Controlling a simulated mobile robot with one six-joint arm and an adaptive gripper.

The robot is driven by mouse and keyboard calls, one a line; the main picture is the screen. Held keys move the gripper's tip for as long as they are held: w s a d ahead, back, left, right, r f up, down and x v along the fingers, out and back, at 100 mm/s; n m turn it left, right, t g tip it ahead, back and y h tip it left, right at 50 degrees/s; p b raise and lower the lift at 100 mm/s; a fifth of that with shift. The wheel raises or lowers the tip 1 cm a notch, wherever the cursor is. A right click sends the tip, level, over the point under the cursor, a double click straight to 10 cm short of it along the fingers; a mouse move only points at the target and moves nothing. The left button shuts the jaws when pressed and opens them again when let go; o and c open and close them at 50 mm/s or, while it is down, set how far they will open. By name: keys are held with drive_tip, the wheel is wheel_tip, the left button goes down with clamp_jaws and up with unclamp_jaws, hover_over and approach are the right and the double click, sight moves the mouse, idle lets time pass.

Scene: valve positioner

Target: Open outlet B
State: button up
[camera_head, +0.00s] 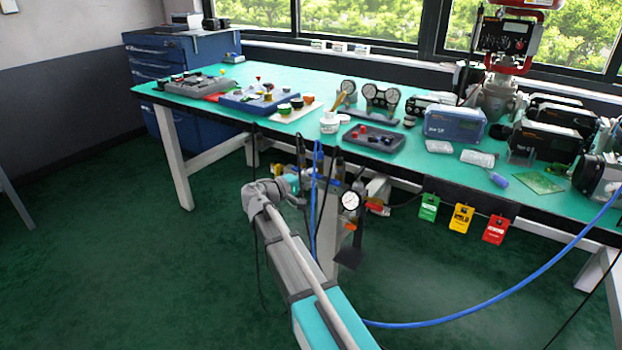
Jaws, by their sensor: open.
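My arm (300,270) rises from the bottom edge to a grey joint (262,195) in front of the table. Teal parts (292,183) show just behind that joint. I cannot make out my gripper's fingers there. Below the table's front edge is a cluster of air fittings with blue parts (318,158), small yellow and orange parts and a round white pressure gauge (350,200). I cannot tell which fitting is outlet B, nor whether it is open; labels are too small to read and my arm partly covers the cluster.
A green-topped workbench (285,75) carries parts trays, gauges and several positioners (455,124). Green, yellow and red tags (461,218) hang at its front. A blue hose (500,298) sweeps low across the right. A blue drawer cabinet (160,58) stands behind. The floor at left is clear.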

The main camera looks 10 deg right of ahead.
clamp_jaws()
drive_tip(key=shift+r+m+p, duration=0.1)
drive_tip(key=shift+m+p, duration=0.2)
drive_tip(key=shift+p, duration=0.05)
drive_tip(key=m+y+p, duration=0.1)
drive_tip(key=m+p, duration=0.1)
drive_tip(key=m, duration=0.1)
drive_tip(key=shift+r+y, duration=0.15)
drive_tip(key=shift+y, duration=0.15)
drive_tip(key=m+y+p, duration=0.2)
drive_tip(key=m+p, duration=0.1)
drive_tip(key=shift+s+m, duration=0.15)
drive_tip(key=shift+m, duration=0.15)
drive_tip(key=m+t+y+p, duration=0.1)
drive_tip(key=m, duration=0.2)
drive_tip(key=shift+s+d+y, duration=0.1)
drive_tip(key=shift+d+y, duration=0.05)
drive_tip(key=shift+y, duration=0.25)
drive_tip(key=m+t+y+p, duration=0.1)
drive_tip(key=m, duration=0.2)
drive_tip(key=shift+t+y, duration=0.3)
drive_tip(key=shift+y, duration=0.1)
